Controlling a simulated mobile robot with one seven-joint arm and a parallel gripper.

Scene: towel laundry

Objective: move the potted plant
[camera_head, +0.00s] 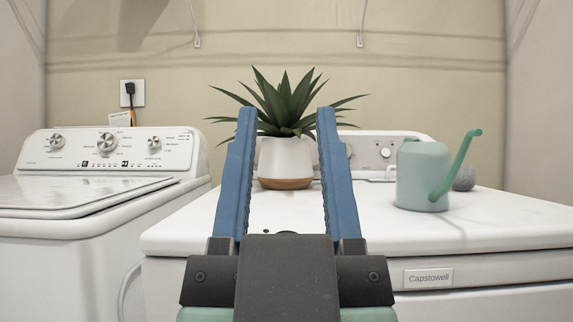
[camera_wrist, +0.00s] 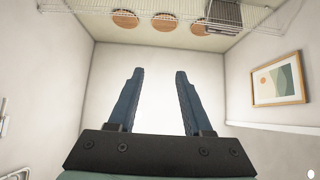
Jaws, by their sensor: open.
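The potted plant (camera_head: 286,160) has spiky dark green leaves and a white pot with a tan base. It stands upright on top of the right-hand white machine (camera_head: 210,233), towards its back. My gripper (camera_head: 283,112) is open, its two blue fingers spread to either side of the pot in the head view. The fingers are nearer to the camera than the plant, and I cannot tell how far the tips are from it. In the wrist view my gripper (camera_wrist: 156,72) is open with nothing between the fingers, and the plant does not show there.
A pale green watering can (camera_head: 421,178) stands right of the plant on the same top, with a grey round object (camera_head: 464,179) behind it. A white washer (camera_head: 90,195) stands to the left. A wire shelf (camera_wrist: 70,8) with round woven items shows in the wrist view.

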